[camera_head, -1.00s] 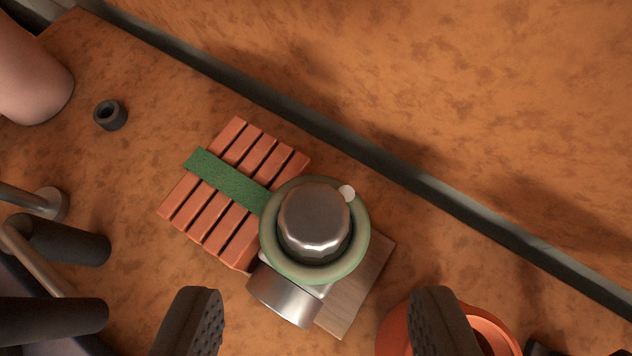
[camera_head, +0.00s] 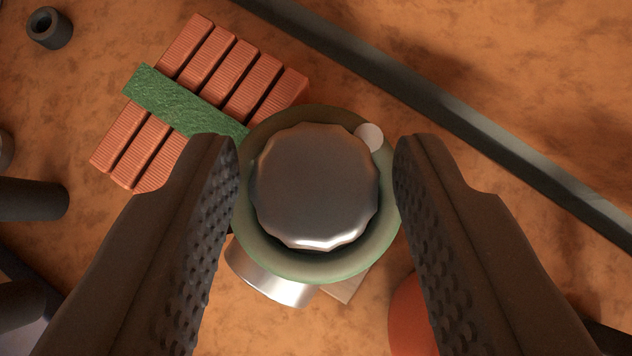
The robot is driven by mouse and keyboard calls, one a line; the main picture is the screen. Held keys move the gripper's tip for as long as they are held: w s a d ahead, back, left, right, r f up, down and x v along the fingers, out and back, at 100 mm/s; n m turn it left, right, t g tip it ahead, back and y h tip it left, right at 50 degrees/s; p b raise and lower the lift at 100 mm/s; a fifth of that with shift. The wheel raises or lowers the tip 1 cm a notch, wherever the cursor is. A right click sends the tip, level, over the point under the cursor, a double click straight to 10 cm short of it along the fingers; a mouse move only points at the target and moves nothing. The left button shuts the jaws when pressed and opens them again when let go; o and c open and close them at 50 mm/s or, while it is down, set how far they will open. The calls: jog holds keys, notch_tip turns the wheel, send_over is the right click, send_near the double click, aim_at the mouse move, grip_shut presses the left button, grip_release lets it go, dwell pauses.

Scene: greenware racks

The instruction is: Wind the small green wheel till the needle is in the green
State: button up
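The small green wheel (camera_head: 305,268) is in the middle of the head camera view, seen from above. It is a pale green ring around a faceted metal knob (camera_head: 315,185), with a light round spot (camera_head: 369,137) on its upper right rim. My gripper (camera_head: 316,150) is open, with one dark ridged finger on the left and one on the right of the wheel. The fingertips are close to the rim; I cannot tell whether they touch it. A silver cylinder (camera_head: 268,277) sticks out below the wheel. No dial face or needle shows.
A stack of reddish slats (camera_head: 205,60) with a green band (camera_head: 180,100) lies just left of the wheel. An orange round thing (camera_head: 408,320) is at lower right, partly behind my finger. A dark rail (camera_head: 450,125) runs diagonally behind. A small black tube (camera_head: 48,30) stands upper left.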

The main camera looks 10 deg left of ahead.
jog(key=c, duration=0.6)
jog(key=shift+m+h, duration=0.6)
jog(key=shift+m, duration=0.1)
jog(key=shift+b, duration=0.4)
jog(key=shift+m+h+b, duration=0.6)
jog(key=shift+m+b, duration=0.1)
jog(key=shift+m, duration=0.1)
jog(key=m+h+b, duration=0.1)
jog(key=b, duration=0.1)
jog(key=m+h+b, duration=0.1)
jog(key=b, duration=0.1)
jog(key=m+b, duration=0.1)
jog(key=b, duration=0.1)
jog(key=shift+w+a+f+m+g+h, duration=0.1)
jog(key=shift+a+f+m+g+h, duration=0.05)
jog(key=shift+a+m+g+h, duration=0.2)
jog(key=shift+a+m+g+h+b, duration=0.1)
jog(key=shift+m+g+h+b, duration=0.25)
jog(key=shift+m+h+b, duration=0.75)
jog(key=shift+r+m+b, duration=0.2)
jog(key=shift+m+b, duration=0.05)
jog(key=shift+b, duration=0.35)
